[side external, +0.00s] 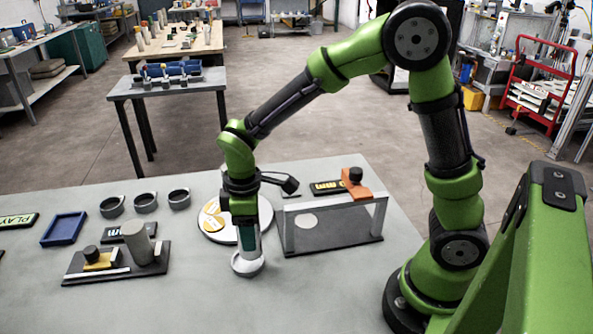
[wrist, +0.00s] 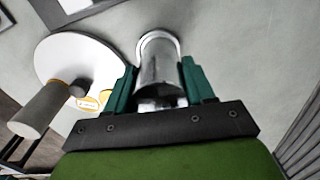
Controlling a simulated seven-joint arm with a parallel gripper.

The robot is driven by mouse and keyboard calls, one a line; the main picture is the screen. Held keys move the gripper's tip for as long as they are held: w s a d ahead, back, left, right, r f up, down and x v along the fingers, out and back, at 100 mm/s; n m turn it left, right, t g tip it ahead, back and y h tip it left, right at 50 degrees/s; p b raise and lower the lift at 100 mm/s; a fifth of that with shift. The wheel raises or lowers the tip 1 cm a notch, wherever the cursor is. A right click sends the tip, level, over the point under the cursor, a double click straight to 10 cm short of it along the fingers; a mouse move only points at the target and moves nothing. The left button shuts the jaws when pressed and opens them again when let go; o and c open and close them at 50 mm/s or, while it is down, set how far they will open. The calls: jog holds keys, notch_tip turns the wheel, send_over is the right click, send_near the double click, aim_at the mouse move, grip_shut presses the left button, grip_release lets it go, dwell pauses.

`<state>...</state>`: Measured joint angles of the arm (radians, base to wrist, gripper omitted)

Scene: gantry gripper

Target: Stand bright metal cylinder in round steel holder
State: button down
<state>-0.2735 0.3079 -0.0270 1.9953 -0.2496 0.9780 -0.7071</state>
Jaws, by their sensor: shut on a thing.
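The bright metal cylinder (wrist: 160,72) is between the two green fingers of my gripper (wrist: 160,88) in the wrist view. My gripper (side external: 246,240) is shut on it and points down at the front middle of the table in the side view. The round steel holder (side external: 247,268) is a pale ring on the table directly under my fingers. In the wrist view its bright rim (wrist: 158,37) curves around the cylinder's far end. The cylinder looks about upright and lined up with the ring. How deep its lower end sits is hidden.
A white round plate (side external: 262,218) lies just behind my gripper. A clear-panelled frame with an orange top (side external: 376,192) stands close on the right. A dark base with a grey cylinder (side external: 137,243), a blue tray (side external: 64,229) and three dark rings (side external: 146,202) are left. The front table is clear.

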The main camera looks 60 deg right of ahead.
aim_at(254, 255)
jog(key=shift+w+a, duration=0.1)
jog(key=shift+w, duration=0.25)
jog(key=shift+w+a+f, duration=0.1)
jog(key=shift+w+f, duration=0.05)
jog(key=shift+f, duration=0.75)
jog(key=shift+w+f, duration=0.15)
jog(key=shift+f, duration=0.7)
jog(key=shift+f, duration=0.2)
jog(key=shift+c, duration=2)
grip_release()
jog(key=shift+r, duration=0.1)
